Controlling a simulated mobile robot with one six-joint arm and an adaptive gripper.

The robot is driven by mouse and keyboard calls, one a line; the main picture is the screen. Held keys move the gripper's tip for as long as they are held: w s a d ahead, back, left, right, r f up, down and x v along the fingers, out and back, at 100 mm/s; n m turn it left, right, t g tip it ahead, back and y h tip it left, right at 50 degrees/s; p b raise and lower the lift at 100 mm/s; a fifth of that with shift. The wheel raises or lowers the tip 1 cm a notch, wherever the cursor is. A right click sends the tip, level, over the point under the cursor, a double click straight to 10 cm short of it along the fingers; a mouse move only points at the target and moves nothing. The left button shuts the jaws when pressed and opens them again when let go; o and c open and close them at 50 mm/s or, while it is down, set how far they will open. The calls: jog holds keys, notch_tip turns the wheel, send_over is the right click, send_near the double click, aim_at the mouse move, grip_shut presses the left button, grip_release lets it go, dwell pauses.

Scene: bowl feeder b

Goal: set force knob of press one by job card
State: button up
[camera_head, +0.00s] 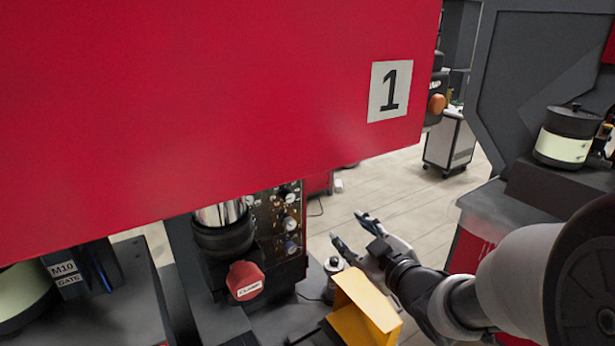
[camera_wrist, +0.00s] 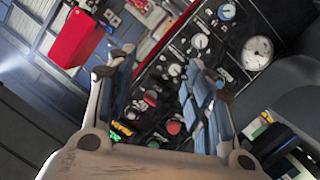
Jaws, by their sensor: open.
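Press one shows in the head view as a large red housing (camera_head: 200,100) with a white "1" plate (camera_head: 390,90). Its black control panel (camera_head: 290,218), with gauges and knobs, stands below and behind the housing. My gripper (camera_head: 351,229) is open and empty, to the right of the panel. In the wrist view, the open fingers (camera_wrist: 162,66) frame part of the panel (camera_wrist: 195,85). A red knob (camera_wrist: 150,98) and another reddish knob (camera_wrist: 173,127) show between them. The labels are too small to read, so I cannot tell which is the force knob. No job card is identifiable.
A red part marked CLAMP (camera_head: 245,279) sits below the press ram. A yellow angled box (camera_head: 365,302) stands close below my gripper. A dark unit marked M10 GATE (camera_head: 75,272) is at left. Open floor (camera_head: 400,185) lies behind my gripper.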

jog(key=a+n+y, duration=0.2)
jog(key=a+y, duration=0.2)
jog(key=b, duration=0.2)
send_near(291, 198)
jog(key=x, duration=0.9)
jog(key=shift+a, duration=0.1)
jog(key=shift+c, duration=0.2)
jog(key=c, duration=1)
